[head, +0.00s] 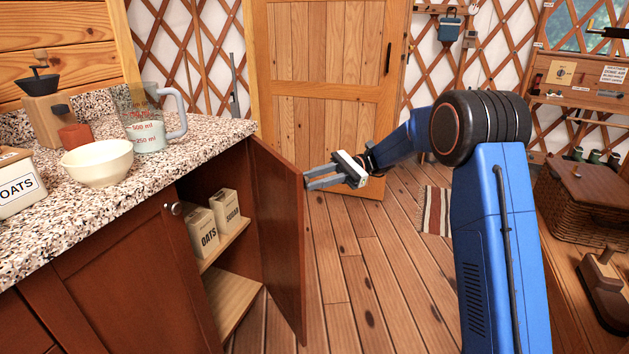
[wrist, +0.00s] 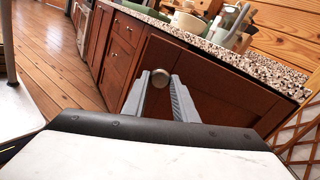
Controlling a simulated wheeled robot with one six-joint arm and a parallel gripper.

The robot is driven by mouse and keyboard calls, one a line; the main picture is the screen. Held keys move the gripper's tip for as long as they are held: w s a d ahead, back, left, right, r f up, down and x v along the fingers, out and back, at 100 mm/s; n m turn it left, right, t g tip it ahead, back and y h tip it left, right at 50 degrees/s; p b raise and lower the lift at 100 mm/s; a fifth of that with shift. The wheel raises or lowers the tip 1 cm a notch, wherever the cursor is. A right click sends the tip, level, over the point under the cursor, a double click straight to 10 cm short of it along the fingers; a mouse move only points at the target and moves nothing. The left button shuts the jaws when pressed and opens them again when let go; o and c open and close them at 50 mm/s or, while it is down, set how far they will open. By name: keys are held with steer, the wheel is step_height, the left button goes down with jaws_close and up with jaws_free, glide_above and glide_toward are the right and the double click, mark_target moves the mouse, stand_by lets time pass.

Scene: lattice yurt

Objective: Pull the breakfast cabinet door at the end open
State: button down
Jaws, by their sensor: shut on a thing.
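The end cabinet door (head: 280,225) is a reddish-brown panel. It stands swung well out from the cabinet, with its inner face toward me in the head view. My gripper (head: 308,178) is at the door's free edge, on its outer side, with the fingertips close to the upper part. In the wrist view my gripper (wrist: 160,88) has its two fingers on either side of a round metal knob (wrist: 160,78), shut on it. The knob is hidden behind the door in the head view.
Inside the cabinet, an oats box (head: 202,234) and a sugar box (head: 226,212) stand on a shelf. A neighbouring closed door (head: 120,280) has its own knob. A bowl (head: 98,163) and measuring jug (head: 150,125) stand on the speckled counter. The wooden floor (head: 365,265) beyond the door is clear.

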steer(key=shift+w+d, duration=0.2)
steer(key=shift+d, duration=0.05)
steer(key=c, duration=1.4)
jaws_free()
steer(key=shift+c, duration=0.2)
steer(key=shift+d, duration=0.1)
